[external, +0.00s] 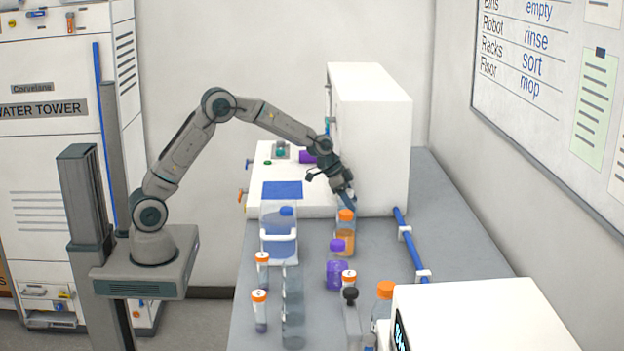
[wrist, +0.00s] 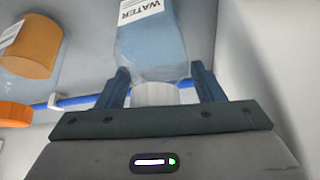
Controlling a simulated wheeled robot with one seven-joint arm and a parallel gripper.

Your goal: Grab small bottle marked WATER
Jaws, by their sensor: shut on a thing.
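The small bottle marked WATER (wrist: 151,42) shows in the wrist view, clear with bluish contents, a white label and a white cap (wrist: 155,94). My gripper (wrist: 161,82) has its two blue fingers on either side of the cap and neck and is shut on the bottle. In the external view my gripper (external: 346,194) points down beside the large white box, just above the orange-capped bottle. The bottle cannot be clearly told from the blue fingers there.
A bottle of orange liquid (external: 345,240) stands just below my gripper. A purple bottle (external: 336,274), several capped tubes and a clear jug (external: 279,245) stand nearby. The white box (external: 372,150) is close on the right. A blue rail (external: 410,240) runs along the bench.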

